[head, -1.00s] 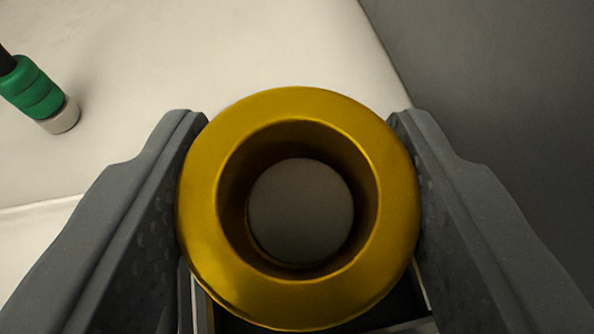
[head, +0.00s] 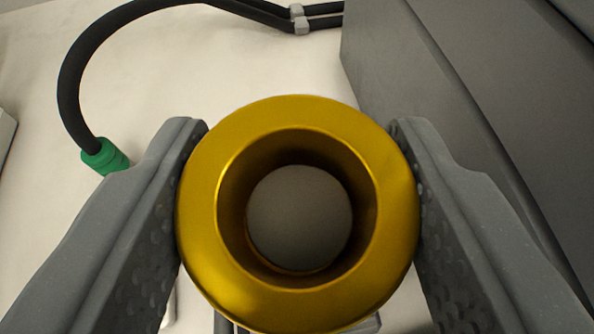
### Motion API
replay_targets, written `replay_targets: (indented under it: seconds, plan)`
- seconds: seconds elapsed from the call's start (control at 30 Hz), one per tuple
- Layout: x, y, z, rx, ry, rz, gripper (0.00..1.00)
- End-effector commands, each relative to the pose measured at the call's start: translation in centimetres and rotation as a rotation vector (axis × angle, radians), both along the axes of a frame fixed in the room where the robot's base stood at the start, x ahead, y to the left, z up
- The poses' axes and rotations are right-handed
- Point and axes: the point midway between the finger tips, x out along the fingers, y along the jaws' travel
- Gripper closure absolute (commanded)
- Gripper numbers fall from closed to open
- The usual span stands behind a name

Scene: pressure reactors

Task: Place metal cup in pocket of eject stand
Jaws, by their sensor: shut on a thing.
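A gold metal cup (head: 200,225), a thick ring-like body with a round hollow, fills the middle of the head view. I look down into its hollow, where a round grey surface (head: 300,218) shows; I cannot tell whether this is the cup's floor or something beyond it. My gripper (head: 298,215) is shut on the cup, with one dark grey finger on its left side and one on its right. I cannot make out the eject stand or its pocket. The cup hides what lies directly behind it.
A black hose (head: 72,85) with a green connector (head: 104,156) curves at the upper left, held by a grey clip (head: 299,18) at the top. A large grey block (head: 450,90) stands at the right. A pale surface (head: 220,70) lies behind, bare between hose and block.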

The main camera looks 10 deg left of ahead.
Motion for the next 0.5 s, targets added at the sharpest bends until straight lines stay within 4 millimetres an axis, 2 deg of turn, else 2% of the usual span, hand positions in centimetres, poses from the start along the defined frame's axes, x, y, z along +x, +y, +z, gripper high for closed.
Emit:
replay_targets:
  seconds: [0.07,0.17,0.5]
  plan:
    - [0.0,0.1,0.6,0.0,0.001,0.001,0.83]
    - [0.0,0.1,0.3,-0.003,0.01,0.001,0.83]
    - [0.0,0.1,-2.7,-0.02,0.072,0.0,0.83]
